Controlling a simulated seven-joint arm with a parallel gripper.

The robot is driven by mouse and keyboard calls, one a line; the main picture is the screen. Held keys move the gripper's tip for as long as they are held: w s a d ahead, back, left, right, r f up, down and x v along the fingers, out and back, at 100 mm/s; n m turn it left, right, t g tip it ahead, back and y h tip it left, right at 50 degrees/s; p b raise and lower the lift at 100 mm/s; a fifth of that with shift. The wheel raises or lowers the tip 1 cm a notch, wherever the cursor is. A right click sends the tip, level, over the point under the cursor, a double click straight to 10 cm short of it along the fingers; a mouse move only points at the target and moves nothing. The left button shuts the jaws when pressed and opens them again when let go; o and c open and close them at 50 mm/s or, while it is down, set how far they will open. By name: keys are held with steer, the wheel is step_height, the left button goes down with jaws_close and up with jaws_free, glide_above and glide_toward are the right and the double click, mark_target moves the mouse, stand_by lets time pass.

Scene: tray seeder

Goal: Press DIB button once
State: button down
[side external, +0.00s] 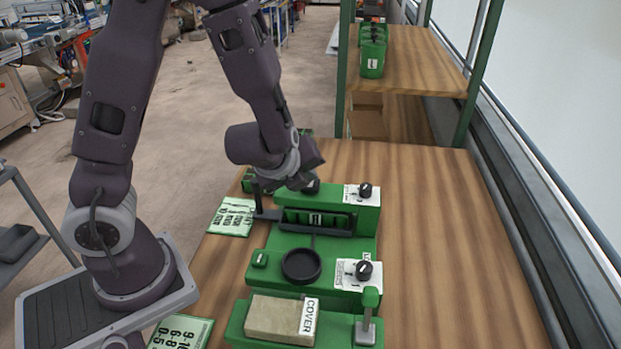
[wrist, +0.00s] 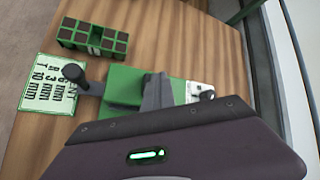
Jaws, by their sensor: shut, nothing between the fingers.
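The green tray seeder (side external: 335,245) stands on the wooden table, and its upper block also shows in the wrist view (wrist: 122,88). No button with a readable DIB label shows in either view. My gripper (side external: 312,187) is shut and empty, low over the left part of the upper block. In the wrist view my gripper's finger (wrist: 157,92) covers part of that block, so what lies beneath is hidden. I cannot tell whether the fingertips touch it. A small green raised piece (side external: 260,258) sits on the lower block, its marking unreadable.
A black-knobbed lever (wrist: 75,73) stands left of the block. Black dials (side external: 365,190) (side external: 364,270) sit on white labels at right. A dark round cup (side external: 301,265), a COVER box (side external: 278,318) and printed cards (side external: 232,217) are nearby. The table's right side is clear.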

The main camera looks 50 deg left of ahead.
steer(key=shift+r, duration=1.25)
step_height(320, 180, up, 5)
stand_by(0.7)
steer(key=s+r+n+g, duration=0.1)
steer(key=s+r+n, duration=0.2)
steer(key=s+n, duration=0.5)
steer(key=s+r+n+g, duration=0.2)
steer(key=s+n, duration=0.6)
steer(key=s+d+r+n+h, duration=0.2)
steer(key=s+d+n+h, duration=0.2)
steer(key=d+n, duration=0.1)
steer(key=shift+s+d+n, duration=0.25)
steer(key=shift+d+n, duration=0.05)
steer(key=shift+d, duration=0.55)
